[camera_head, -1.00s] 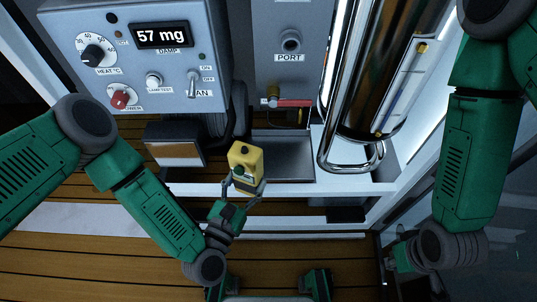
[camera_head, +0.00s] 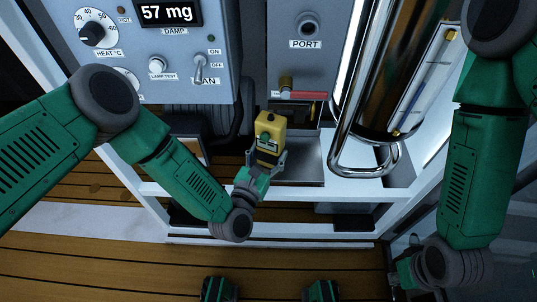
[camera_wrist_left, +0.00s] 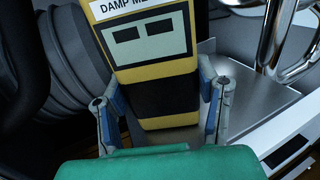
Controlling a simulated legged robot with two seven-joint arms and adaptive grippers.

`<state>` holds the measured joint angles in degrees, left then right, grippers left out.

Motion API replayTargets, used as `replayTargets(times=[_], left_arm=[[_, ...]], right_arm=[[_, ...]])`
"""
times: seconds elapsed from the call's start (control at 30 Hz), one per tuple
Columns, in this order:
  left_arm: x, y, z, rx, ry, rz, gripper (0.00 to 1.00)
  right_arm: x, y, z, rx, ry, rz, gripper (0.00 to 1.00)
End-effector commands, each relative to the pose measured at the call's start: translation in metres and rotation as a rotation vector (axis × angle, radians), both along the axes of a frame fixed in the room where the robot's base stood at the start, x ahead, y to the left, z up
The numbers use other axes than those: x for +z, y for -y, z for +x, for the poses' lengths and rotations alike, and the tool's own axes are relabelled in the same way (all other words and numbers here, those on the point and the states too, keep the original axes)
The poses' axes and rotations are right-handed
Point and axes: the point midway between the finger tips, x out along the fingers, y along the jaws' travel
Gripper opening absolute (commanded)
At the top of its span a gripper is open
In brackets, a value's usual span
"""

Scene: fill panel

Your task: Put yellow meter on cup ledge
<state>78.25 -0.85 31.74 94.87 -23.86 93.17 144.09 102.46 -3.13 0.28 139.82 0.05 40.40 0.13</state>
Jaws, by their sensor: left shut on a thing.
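The yellow meter (camera_head: 270,138) has a black band and a label reading "DAMP ME…", partly cut off in the left wrist view (camera_wrist_left: 150,50). My left gripper (camera_head: 265,165) is shut on the meter, with one finger on each side of its black band, and holds it upright. In the head view the meter is in front of the left part of a grey metal ledge (camera_head: 305,165). I cannot tell whether it touches the ledge. No cup shows clearly. My right gripper (camera_head: 395,275) is low at the right, apart from the meter; its fingers are unclear.
A grey panel (camera_head: 150,75) with knobs and a "57 mg" display stands at the upper left. A chrome cylinder with a tube rail (camera_head: 365,170) stands right of the ledge. A red-handled valve (camera_head: 298,95) sits above the ledge. A white frame bar (camera_head: 330,192) runs in front.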

Motion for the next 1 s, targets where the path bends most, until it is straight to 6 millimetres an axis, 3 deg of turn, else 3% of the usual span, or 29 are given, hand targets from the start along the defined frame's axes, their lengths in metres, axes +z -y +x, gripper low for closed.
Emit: replayTargets(times=[0.2,0.23,0.27,0.67,1.0], left_arm=[[0.000,0.000,0.000,0.001,-0.001,0.001,0.09],[0.000,0.000,0.000,0.001,-0.002,0.002,0.66],[0.000,0.000,0.000,0.001,-0.001,0.002,0.76],[0.001,-0.004,-0.008,0.001,-0.004,0.003,0.76],[0.003,-0.029,-0.072,0.002,-0.008,0.002,0.76]], right_arm=[[0.002,0.000,0.000,0.000,0.001,0.000,0.00],[0.002,0.000,0.000,0.000,0.001,0.000,0.00],[0.002,0.000,0.000,0.000,0.001,0.000,0.00],[0.006,0.000,0.000,0.000,0.001,0.000,0.00],[0.033,0.000,0.000,0.000,0.001,0.000,0.00]])
